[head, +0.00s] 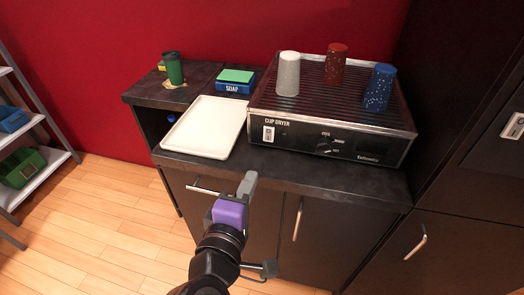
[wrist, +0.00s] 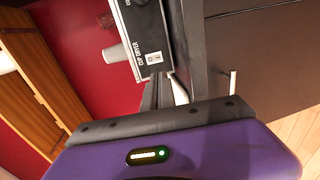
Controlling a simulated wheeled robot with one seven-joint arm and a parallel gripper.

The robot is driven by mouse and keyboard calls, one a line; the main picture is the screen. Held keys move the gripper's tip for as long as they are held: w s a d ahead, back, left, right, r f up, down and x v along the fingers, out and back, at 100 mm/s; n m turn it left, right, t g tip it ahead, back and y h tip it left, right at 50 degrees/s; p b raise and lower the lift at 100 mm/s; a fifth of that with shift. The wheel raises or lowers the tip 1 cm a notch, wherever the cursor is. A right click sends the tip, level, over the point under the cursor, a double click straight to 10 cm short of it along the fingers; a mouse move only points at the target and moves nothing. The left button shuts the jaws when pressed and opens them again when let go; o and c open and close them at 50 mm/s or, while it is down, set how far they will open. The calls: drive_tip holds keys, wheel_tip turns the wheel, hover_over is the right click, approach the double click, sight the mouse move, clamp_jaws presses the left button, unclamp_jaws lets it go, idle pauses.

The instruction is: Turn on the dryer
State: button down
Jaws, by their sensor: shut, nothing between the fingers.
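The cup dryer (head: 300,135) is a dark box with a ribbed top and a silver rim on the counter. Its front panel carries a white rocker switch (head: 268,133) at the left and a dark knob (head: 325,148) near the middle. I cannot tell the switch's position. In the wrist view the dryer (wrist: 133,20) appears turned on its side, with the switch (wrist: 153,58) just beyond the fingers. My purple-bodied gripper (head: 247,183) is shut and empty, in front of the counter edge, below and left of the switch and apart from it.
A white cup (head: 288,75), a red cup (head: 335,64) and a blue cup (head: 379,88) stand upside down on the dryer. A white tray (head: 203,128), a soap box (head: 235,83) and a green cup (head: 174,68) are left. Cabinet handles (head: 298,220) protrude below the counter (head: 350,180).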

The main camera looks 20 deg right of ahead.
sight(269, 140)
drive_tip(key=p+x, duration=0.1)
drive_tip(key=x, duration=1.2)
drive_tip(key=shift+w+d+f, duration=0.15)
drive_tip(key=shift+w+d, duration=0.05)
drive_tip(key=shift+w, duration=0.1)
drive_tip(key=shift+f, duration=0.1)
drive_tip(key=shift+w+d+f+b, duration=0.1)
drive_tip(key=shift+d+f+b, duration=0.1)
drive_tip(key=shift+b, duration=0.5)
drive_tip(key=shift+r, duration=0.25)
drive_tip(key=shift+a, duration=0.1)
